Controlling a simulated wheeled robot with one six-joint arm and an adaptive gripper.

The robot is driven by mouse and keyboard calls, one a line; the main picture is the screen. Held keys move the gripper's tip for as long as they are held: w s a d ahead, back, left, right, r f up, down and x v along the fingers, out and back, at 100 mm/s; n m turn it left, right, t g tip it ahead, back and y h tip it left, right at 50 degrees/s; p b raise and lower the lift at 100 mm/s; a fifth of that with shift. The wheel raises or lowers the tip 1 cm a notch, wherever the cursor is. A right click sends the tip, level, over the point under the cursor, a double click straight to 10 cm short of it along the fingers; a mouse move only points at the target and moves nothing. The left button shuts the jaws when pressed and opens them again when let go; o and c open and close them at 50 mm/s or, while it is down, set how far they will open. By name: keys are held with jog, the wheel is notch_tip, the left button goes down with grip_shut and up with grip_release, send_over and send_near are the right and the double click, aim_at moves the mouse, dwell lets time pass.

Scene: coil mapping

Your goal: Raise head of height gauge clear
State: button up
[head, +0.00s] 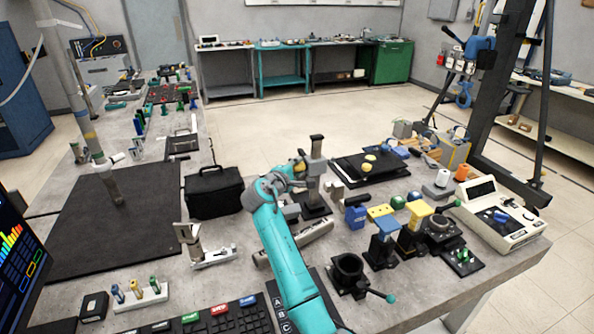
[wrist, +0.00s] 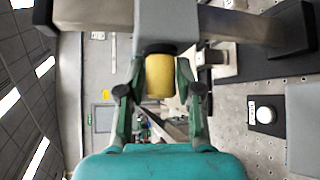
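The height gauge (head: 317,146) stands upright on the bench, with a black-capped column and a dark base (head: 315,207). In the wrist view its column (wrist: 235,24) runs sideways across the top, with the dark base at the right. The grey head (wrist: 168,20) sits on the column and carries a yellow cylindrical knob (wrist: 159,76). My gripper (wrist: 160,72) has its two green fingers on either side of the knob, their tips appearing to touch it. In the head view my gripper (head: 300,167) is beside the column, and its fingertips are partly hidden.
A black case (head: 213,192) stands to the left. A black plate with yellow pieces (head: 372,167) lies behind right. Blue and yellow stands (head: 382,243) and a black clamp with a lever (head: 349,272) crowd the right front. A dark mat (head: 110,225) leaves free room at far left.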

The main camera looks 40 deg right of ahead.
jog(key=shift+o, duration=0.6)
jog(key=shift+f, duration=0.1)
jog(key=shift+s+a, duration=0.1)
jog(key=shift+a, duration=0.1)
jog(key=v, duration=1.1)
jog(key=shift+s+a, duration=0.2)
